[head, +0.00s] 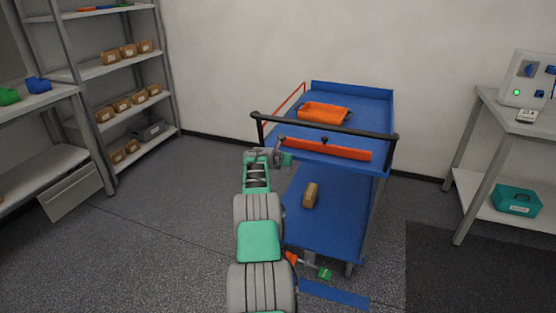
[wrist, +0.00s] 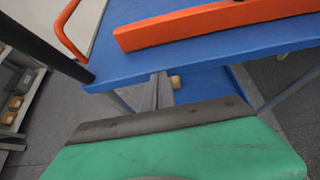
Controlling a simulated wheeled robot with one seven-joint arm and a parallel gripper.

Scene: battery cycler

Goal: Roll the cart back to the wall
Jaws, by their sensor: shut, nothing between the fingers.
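The blue two-shelf cart (head: 368,107) stands in the middle of the head view, its far end towards the pale back wall (head: 220,70). Any gap between them is hidden. A black push handle (head: 340,133) crosses the cart's near end. My gripper (head: 282,150) is at the handle's left end, just below the bar; I cannot tell whether it touches. It is shut with nothing in it. In the wrist view, the cart's blue top (wrist: 200,58) and its orange bar (wrist: 210,22) lie beyond my gripper (wrist: 160,92).
An orange tray (head: 323,113) sits on the cart's top and a brown box (head: 310,195) on its lower shelf. A blue floor strip (head: 335,294) lies in front. Shelving (head: 110,69) stands left, a grey table (head: 515,128) right.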

